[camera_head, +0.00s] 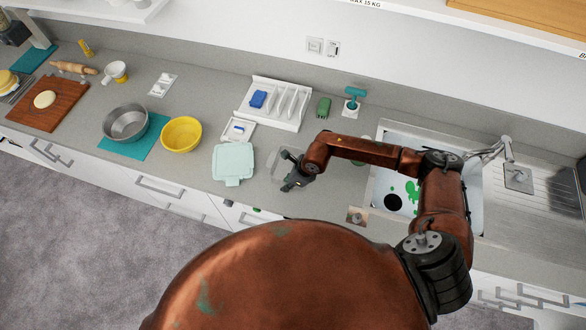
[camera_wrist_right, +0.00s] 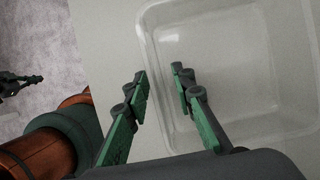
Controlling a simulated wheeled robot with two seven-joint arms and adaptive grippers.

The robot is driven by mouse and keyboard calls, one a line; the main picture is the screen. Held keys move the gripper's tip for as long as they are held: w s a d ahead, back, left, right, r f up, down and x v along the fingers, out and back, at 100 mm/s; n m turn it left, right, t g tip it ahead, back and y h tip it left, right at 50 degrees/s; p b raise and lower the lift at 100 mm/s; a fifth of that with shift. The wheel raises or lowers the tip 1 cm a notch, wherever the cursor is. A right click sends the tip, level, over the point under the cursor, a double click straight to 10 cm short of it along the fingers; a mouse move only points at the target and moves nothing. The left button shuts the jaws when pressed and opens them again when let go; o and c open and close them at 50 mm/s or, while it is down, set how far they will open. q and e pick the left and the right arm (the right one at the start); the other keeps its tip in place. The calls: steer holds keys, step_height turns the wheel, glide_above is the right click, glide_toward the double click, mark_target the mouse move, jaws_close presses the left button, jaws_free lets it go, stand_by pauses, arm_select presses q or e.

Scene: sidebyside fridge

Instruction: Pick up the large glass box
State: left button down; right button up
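The large glass box (camera_wrist_right: 235,55) is clear and open-topped. It fills the right half of the right wrist view. In the head view the glass box (camera_head: 277,164) is faint on the counter, partly hidden by my right gripper (camera_head: 288,172). In the wrist view my right gripper (camera_wrist_right: 158,71) is open at the box's near left wall. Its left finger is outside the rim and its right finger overlaps the box side. I cannot tell whether either finger touches the glass. A dark shape at the wrist view's left edge looks like my left gripper (camera_wrist_right: 20,82); its opening is unclear.
A pale teal lid or container (camera_head: 233,163) lies just left of the box. A yellow bowl (camera_head: 181,135) and metal bowl (camera_head: 125,122) stand further left. A white rack (camera_head: 272,102) is behind. The sink (camera_head: 400,190) lies to the right, under my right arm.

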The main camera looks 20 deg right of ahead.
steer(key=shift+c, duration=0.7)
jaws_close()
steer(key=shift+r, duration=0.1)
